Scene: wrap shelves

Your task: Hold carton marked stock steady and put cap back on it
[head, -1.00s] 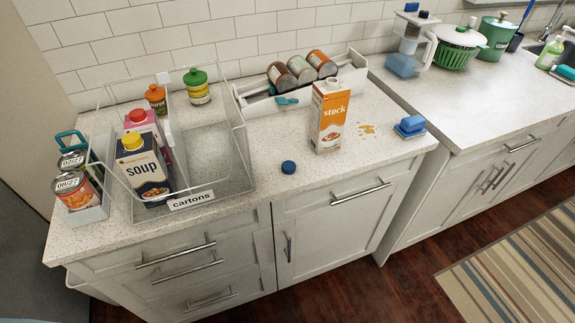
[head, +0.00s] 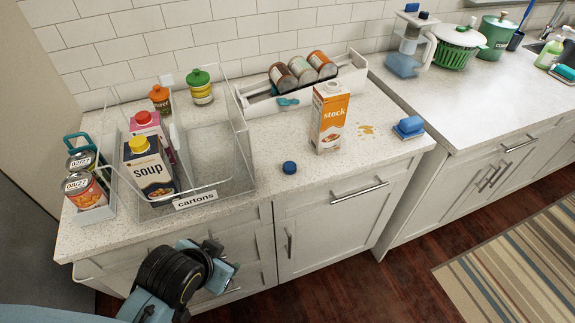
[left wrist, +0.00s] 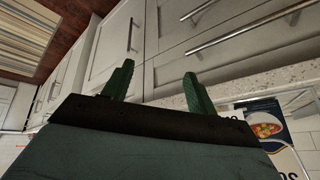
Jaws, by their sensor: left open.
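The carton marked stock (head: 329,118), orange and white, stands upright on the counter right of the middle in the head view. A round blue cap (head: 289,168) lies on the counter to its front left, apart from it. My left gripper (head: 222,262) is low at the front, in front of the drawers and below the counter edge, well away from carton and cap. In the left wrist view its green fingers (left wrist: 158,88) are apart with nothing between them. My right gripper is not in view.
A clear bin labelled cartons (head: 195,200) holds a soup carton (head: 149,170) and others at left. Cans lie in a white rack (head: 250,106) behind the stock carton. A brown spill (head: 367,130) and blue sponge (head: 408,127) are to its right. The counter around the cap is clear.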

